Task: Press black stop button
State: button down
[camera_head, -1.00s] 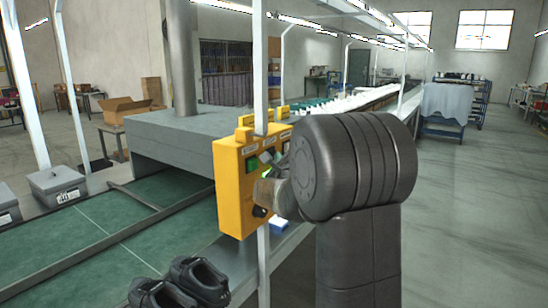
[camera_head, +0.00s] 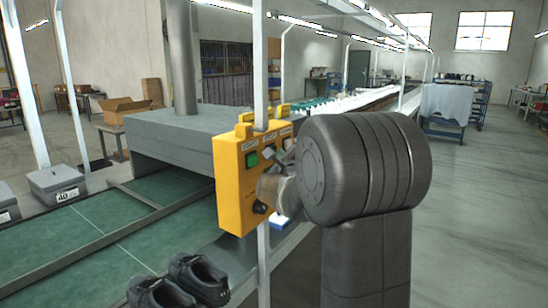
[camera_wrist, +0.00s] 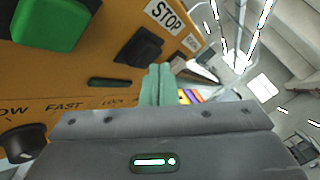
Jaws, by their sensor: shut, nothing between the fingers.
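The yellow control box (camera_head: 230,190) is fixed to a white post beside the conveyor. In the wrist view its face fills the upper left, and the black stop button (camera_wrist: 140,47) sits below the STOP label (camera_wrist: 163,14). My gripper (camera_wrist: 158,70) is shut and empty, its greenish fingertips just right of and below the stop button in that view. I cannot tell whether they touch the panel. In the head view my arm hides part of the box face and most of the gripper.
A green button (camera_wrist: 47,22) lies left of the stop button, and a black knob (camera_wrist: 22,142) is lower left. Black shoes (camera_head: 180,285) stand near the box on the line. The aisle at right is open.

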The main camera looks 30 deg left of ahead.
jog(key=shift+d, duration=0.35)
jog(key=shift+d+b, duration=0.1)
jog(key=shift+b, duration=0.25)
jog(key=d+b, duration=0.4)
jog(key=b, duration=0.1)
jog(key=shift+s+d, duration=0.25)
jog(key=shift+d, duration=0.15)
jog(key=a+p, duration=0.1)
jog(key=p, duration=0.1)
jog(key=a+p, duration=0.1)
jog(key=p, duration=0.1)
jog(key=shift+w+r, duration=0.15)
jog(key=shift+r, duration=0.1)
